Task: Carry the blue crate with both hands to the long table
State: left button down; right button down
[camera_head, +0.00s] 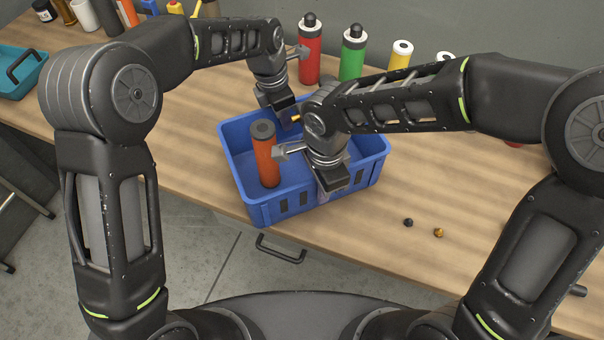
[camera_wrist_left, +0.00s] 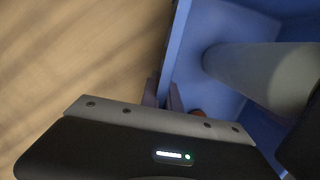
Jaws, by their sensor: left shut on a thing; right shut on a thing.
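The blue crate (camera_head: 232,172) is on the wooden table (camera_head: 420,200), near its front edge. I cannot tell whether it rests on the wood or is slightly raised. An orange cylinder with a dark top (camera_head: 267,160) stands inside it on the left. My left gripper (camera_head: 289,122) is shut on the crate's far wall. The left wrist view shows its fingers (camera_wrist_left: 164,95) on either side of the crate's wall (camera_wrist_left: 160,60). My right gripper (camera_head: 322,196) is shut on the near wall and hides part of it. My right forearm hides the crate's far right part.
A red bottle (camera_head: 310,60), a green bottle (camera_head: 352,58) and a yellow one (camera_head: 400,55) stand along the back. A teal box (camera_head: 22,75) is at far left. Two small pieces, dark (camera_head: 408,222) and brass-coloured (camera_head: 439,232), lie right of the crate. A drawer handle (camera_head: 280,250) is below the edge.

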pick_arm(q)
jog(key=shift+f, duration=0.45)
pick_arm(e)
jog(key=shift+f, duration=0.45)
pick_arm(q)
jog(key=c, duration=2)
grip_release()
jog(key=shift+r, duration=0.15)
pick_arm(e)
jog(key=c, duration=2)
grip_release()
jog(key=shift+r, duration=0.15)
pick_arm(q)
jog(key=o, duration=0.4)
pick_arm(e)
jog(key=o, duration=0.4)
pick_arm(q)
jog(key=shift+r, duration=0.1)
jog(key=r, duration=0.4)
jog(key=a+r, duration=0.1)
jog(key=r, duration=0.6)
jog(key=shift+s+a+r, duration=0.3)
jog(key=shift+s+r, duration=0.05)
pick_arm(e)
jog(key=shift+r, duration=0.15)
notch_tip(320, 180, up, 12)
jog(key=shift+f, duration=0.1)
